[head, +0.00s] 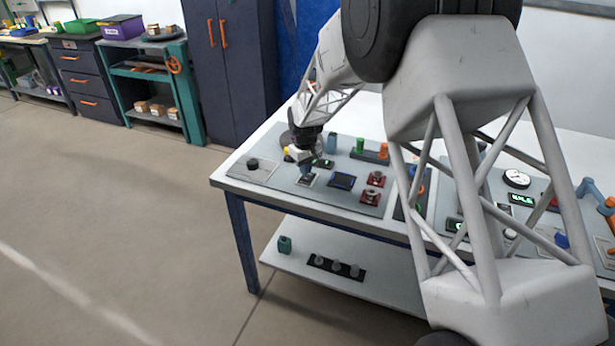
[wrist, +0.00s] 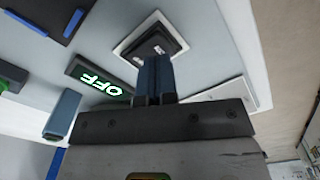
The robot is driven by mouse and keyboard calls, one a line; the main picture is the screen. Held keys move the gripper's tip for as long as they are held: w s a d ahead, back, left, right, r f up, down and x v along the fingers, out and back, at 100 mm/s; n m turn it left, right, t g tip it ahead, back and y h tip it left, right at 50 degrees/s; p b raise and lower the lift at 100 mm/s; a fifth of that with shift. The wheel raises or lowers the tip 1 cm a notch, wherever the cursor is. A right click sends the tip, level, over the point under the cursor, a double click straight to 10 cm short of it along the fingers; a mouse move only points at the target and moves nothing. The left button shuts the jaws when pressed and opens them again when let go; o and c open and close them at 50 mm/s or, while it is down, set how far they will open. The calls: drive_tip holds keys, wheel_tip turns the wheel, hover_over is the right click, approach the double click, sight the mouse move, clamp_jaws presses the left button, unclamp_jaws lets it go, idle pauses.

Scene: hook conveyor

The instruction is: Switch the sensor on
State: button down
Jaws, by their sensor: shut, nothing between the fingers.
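A black rocker switch in a square white frame (wrist: 122,48) lies right in front of my fingertips in the wrist view. In the head view its plate (head: 308,181) shows on the grey panel, just under my gripper. A small dark display (wrist: 100,80) beside the switch reads OFF in green letters. My gripper (wrist: 156,62) is shut and empty, its blue-grey fingertips over the near part of the switch. I cannot tell whether they touch it. In the head view my gripper (head: 306,172) points down at the panel's left part.
A black knob (head: 253,163) stands left of my gripper. A dark blue-edged block (head: 342,181) and red-and-black controls (head: 376,179) lie to its right. A blue upright piece (head: 332,142) and a green peg (head: 360,145) stand behind. Bare white tabletop (head: 228,182) shows at the left end.

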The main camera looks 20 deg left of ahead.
sight(305, 178)
drive_tip(key=shift+f, duration=1.2)
idle(1.1)
drive_tip(key=shift+r, duration=3.5)
